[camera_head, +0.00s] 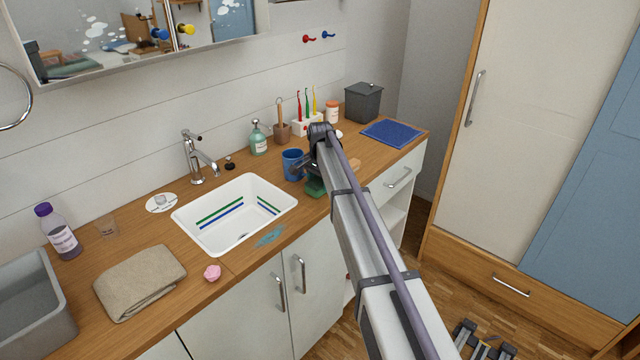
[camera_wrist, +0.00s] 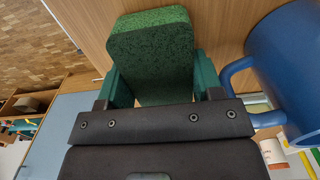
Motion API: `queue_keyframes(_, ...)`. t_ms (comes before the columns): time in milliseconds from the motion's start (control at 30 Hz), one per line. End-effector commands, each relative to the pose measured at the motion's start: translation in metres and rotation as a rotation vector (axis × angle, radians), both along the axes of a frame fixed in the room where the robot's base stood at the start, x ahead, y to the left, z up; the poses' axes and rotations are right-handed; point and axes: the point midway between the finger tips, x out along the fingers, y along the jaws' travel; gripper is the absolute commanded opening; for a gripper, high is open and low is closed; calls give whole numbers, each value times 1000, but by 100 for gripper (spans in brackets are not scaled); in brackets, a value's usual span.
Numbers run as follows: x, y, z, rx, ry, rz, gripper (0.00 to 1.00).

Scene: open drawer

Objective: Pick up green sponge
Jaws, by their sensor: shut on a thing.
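The green sponge (camera_wrist: 153,50) is a block with a lighter green top and darker green side. It fills the space between the two green fingers of my gripper (camera_wrist: 160,85) in the wrist view. My gripper is shut on it. In the head view the sponge (camera_head: 315,187) shows partly below my gripper (camera_head: 305,172), over the wooden counter right of the sink. My arm hides part of it. I cannot tell whether the sponge touches the counter.
A blue mug (camera_head: 292,164) stands close beside my gripper, and it is large at the right of the wrist view (camera_wrist: 288,65). The white sink (camera_head: 235,215) is to the left. A soap bottle (camera_head: 258,139) and a toothbrush holder (camera_head: 306,125) stand behind.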

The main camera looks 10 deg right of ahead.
Motion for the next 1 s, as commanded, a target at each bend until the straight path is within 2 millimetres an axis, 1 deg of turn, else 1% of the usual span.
queue_keyframes(33,0,0,11,0,0,0,39)
queue_keyframes(167,0,0,39,0,0,0,39)
queue_keyframes(300,0,0,76,0,0,0,39)
queue_keyframes(400,0,0,94,0,0,0,39)
queue_keyframes(500,0,0,100,0,0,0,39)
queue_keyframes(733,0,0,97,0,0,0,39)
queue_keyframes(767,0,0,97,0,0,0,58)
queue_keyframes(933,0,0,97,0,0,0,42)
queue_keyframes(1000,0,0,97,0,0,0,41)
